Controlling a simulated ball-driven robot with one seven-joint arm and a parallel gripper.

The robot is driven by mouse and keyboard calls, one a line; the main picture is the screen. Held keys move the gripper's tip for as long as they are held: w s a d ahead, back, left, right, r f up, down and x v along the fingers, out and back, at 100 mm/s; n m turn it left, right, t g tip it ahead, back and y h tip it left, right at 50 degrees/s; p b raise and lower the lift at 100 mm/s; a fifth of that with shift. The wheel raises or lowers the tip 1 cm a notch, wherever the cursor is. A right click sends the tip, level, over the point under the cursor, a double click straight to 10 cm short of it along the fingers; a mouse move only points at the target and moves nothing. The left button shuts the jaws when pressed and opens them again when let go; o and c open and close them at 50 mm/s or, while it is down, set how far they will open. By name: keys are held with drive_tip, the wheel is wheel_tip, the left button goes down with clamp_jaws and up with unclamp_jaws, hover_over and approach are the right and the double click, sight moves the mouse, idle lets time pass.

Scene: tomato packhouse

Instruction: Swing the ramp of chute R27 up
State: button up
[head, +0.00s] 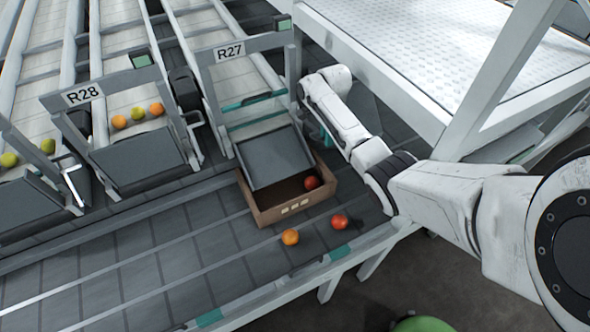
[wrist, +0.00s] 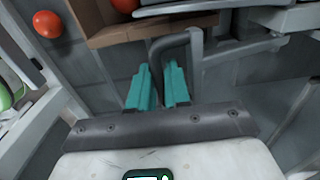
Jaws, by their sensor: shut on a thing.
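Chute R27 has a grey frame with a label plate (head: 229,51). Its dark grey ramp (head: 275,160) slopes down, its lower edge over an open brown box (head: 268,215). A red tomato (head: 312,183) lies in the box beside the ramp. My gripper (wrist: 158,75) has its teal fingers on either side of a bent grey handle (wrist: 192,42) and is shut on it. In the head view my gripper is at the right side of the ramp, mostly hidden by my arm.
Two tomatoes, one orange (head: 290,237) and one red (head: 340,222), lie loose on the grey surface in front of the box. Chute R28 (head: 83,94) stands to the left with its ramp (head: 140,160) up and fruit behind it. A white table frame (head: 440,110) stands close on the right.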

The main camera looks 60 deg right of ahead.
drive_tip(key=shift+w+d+r+p, duration=0.1)
drive_tip(key=shift+w+r+p, duration=0.1)
drive_tip(key=shift+r, duration=0.25)
drive_tip(key=shift+w+d+r+p, duration=0.1)
drive_tip(key=shift+w+r+p, duration=0.1)
drive_tip(key=shift+r, duration=0.2)
drive_tip(key=r, duration=0.1)
drive_tip(key=w+r+p, duration=0.1)
drive_tip(key=shift+w+d+r, duration=0.2)
drive_tip(key=shift+d+r, duration=0.2)
drive_tip(key=shift+o, duration=0.2)
drive_tip(key=shift+w+d+r, duration=0.3)
drive_tip(key=shift+w+r, duration=0.15)
drive_tip(key=shift+r, duration=0.1)
drive_tip(key=shift+w+d+r, duration=0.25)
drive_tip(key=shift+w+r, duration=0.2)
drive_tip(key=shift+r, duration=0.1)
